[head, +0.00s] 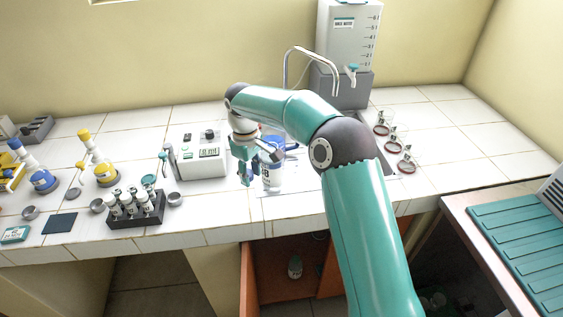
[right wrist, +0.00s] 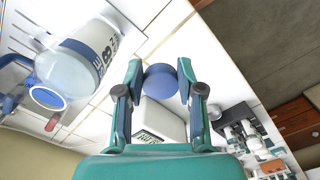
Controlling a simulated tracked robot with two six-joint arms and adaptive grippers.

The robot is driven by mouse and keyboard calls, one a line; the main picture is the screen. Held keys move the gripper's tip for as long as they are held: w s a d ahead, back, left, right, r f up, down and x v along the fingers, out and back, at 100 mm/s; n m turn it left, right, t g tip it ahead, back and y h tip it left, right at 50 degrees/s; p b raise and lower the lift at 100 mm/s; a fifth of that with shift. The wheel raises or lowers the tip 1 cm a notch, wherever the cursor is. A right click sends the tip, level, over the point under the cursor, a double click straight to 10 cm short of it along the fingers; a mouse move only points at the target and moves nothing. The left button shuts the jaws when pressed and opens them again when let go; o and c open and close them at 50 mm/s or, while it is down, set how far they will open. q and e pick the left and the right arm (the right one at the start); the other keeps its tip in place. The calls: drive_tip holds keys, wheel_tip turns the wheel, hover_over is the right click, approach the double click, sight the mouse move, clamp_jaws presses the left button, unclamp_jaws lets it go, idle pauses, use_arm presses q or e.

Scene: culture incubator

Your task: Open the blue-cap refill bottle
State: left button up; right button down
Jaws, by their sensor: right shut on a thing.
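In the right wrist view my right gripper (right wrist: 160,70) is shut on the round blue cap (right wrist: 161,82), which is apart from the bottle. The cap cannot be made out in the head view. My left gripper is not in view.
A white device with a display (head: 202,155) stands left of the bottle. A tube rack (head: 135,210) is near the front edge. Yellow- and blue-capped flasks stand far left. A water tank (head: 347,45) and curved tap are behind; red-rimmed items lie right. My right arm crosses the counter.

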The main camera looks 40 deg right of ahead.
drive_tip(key=s+d+r+n+p, duration=0.1)
drive_tip(key=s+d+r, duration=0.1)
drive_tip(key=d+r, duration=0.5)
drive_tip(key=s+d+r+n+p, duration=0.1)
drive_tip(key=d+r+n, duration=0.1)
drive_tip(key=d, duration=1)
drive_tip(key=f+b, duration=0.1)
drive_tip(key=f, duration=0.3)
drive_tip(key=f+b, duration=0.1)
drive_tip(key=f, duration=0.4)
drive_tip(key=f+b, duration=0.1)
drive_tip(key=f, duration=0.4)
drive_tip(key=shift+s+f, duration=0.15)
drive_tip(key=shift+s, duration=0.15)
wheel_tip(320, 180, down, 4)
drive_tip(key=shift+f+p, duration=0.2)
drive_tip(key=shift+p, duration=0.1)
drive_tip(key=shift+f, duration=0.25)
